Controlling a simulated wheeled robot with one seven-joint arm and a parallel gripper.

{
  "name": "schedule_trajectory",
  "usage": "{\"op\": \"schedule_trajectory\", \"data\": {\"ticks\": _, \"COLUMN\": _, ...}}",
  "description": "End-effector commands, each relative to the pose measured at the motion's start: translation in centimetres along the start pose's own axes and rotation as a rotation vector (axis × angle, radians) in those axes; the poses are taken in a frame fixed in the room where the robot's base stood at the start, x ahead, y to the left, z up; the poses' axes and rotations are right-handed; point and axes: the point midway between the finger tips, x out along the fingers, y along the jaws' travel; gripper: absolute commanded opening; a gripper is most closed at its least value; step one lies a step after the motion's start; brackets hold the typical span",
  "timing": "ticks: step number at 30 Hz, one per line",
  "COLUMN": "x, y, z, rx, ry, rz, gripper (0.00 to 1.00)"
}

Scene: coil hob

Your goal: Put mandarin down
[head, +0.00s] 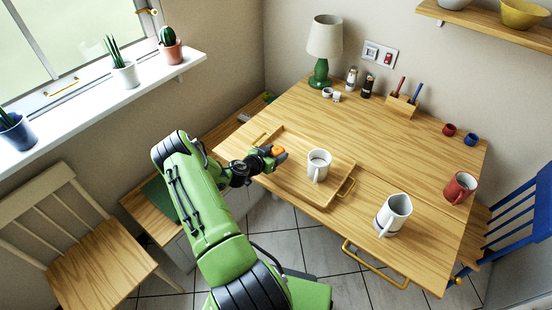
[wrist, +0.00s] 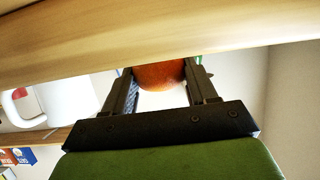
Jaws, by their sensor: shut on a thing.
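The orange mandarin (head: 277,151) is between the fingers of my gripper (head: 275,154), at the left part of the wooden table (head: 330,115). In the wrist view the mandarin (wrist: 160,75) sits between the two dark fingers of my gripper (wrist: 160,85), which is shut on it. The mandarin is over the left end of the wooden tray (head: 322,199). I cannot tell whether it touches the tray. Part of it is hidden by the fingers.
A white mug (head: 318,166) stands on the tray, right of my gripper. A white jug (head: 393,215) and a red mug (head: 460,187) stand further right. A green lamp (head: 321,70) is at the back. The table's middle is clear.

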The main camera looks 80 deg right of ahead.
Motion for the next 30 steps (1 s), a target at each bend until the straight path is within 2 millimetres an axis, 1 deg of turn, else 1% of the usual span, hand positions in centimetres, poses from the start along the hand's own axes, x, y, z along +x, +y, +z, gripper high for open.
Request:
{"op": "schedule_trajectory", "data": {"ticks": 1, "x": 0.5, "y": 0.0, "z": 1.2, "rx": -0.003, "ry": -0.002, "rz": 0.000, "gripper": 0.26}}
{"op": "schedule_trajectory", "data": {"ticks": 3, "x": 0.8, "y": 0.0, "z": 1.9, "rx": -0.002, "ry": -0.001, "rz": 0.000, "gripper": 0.26}}
{"op": "schedule_trajectory", "data": {"ticks": 9, "x": 0.7, "y": 0.0, "z": 1.7, "rx": 0.000, "ry": -0.001, "rz": -0.001, "gripper": 0.26}}
{"op": "schedule_trajectory", "data": {"ticks": 12, "x": 0.8, "y": 0.0, "z": 2.0, "rx": 0.000, "ry": -0.001, "rz": -0.001, "gripper": 0.26}}
{"op": "schedule_trajectory", "data": {"ticks": 13, "x": 0.8, "y": 0.0, "z": 1.9, "rx": 0.000, "ry": -0.001, "rz": -0.001, "gripper": 0.62}}
{"op": "schedule_trajectory", "data": {"ticks": 17, "x": 0.8, "y": 0.0, "z": 1.9, "rx": -0.001, "ry": -0.001, "rz": -0.001, "gripper": 0.81}}
{"op": "schedule_trajectory", "data": {"ticks": 18, "x": 0.8, "y": 0.0, "z": 1.9, "rx": -0.001, "ry": -0.001, "rz": -0.001, "gripper": 0.83}}
{"op": "schedule_trajectory", "data": {"ticks": 24, "x": 0.7, "y": 0.0, "z": 1.8, "rx": -0.001, "ry": -0.001, "rz": -0.001, "gripper": 0.83}}
{"op": "schedule_trajectory", "data": {"ticks": 27, "x": 0.6, "y": 0.0, "z": 1.5, "rx": -0.001, "ry": -0.001, "rz": -0.001, "gripper": 0.83}}
{"op": "schedule_trajectory", "data": {"ticks": 29, "x": -0.5, "y": -0.2, "z": 1.6, "rx": -0.002, "ry": -0.002, "rz": -0.003, "gripper": 0.83}}
{"op": "schedule_trajectory", "data": {"ticks": 30, "x": -1.3, "y": -0.2, "z": 1.6, "rx": -0.003, "ry": -0.002, "rz": -0.003, "gripper": 0.83}}
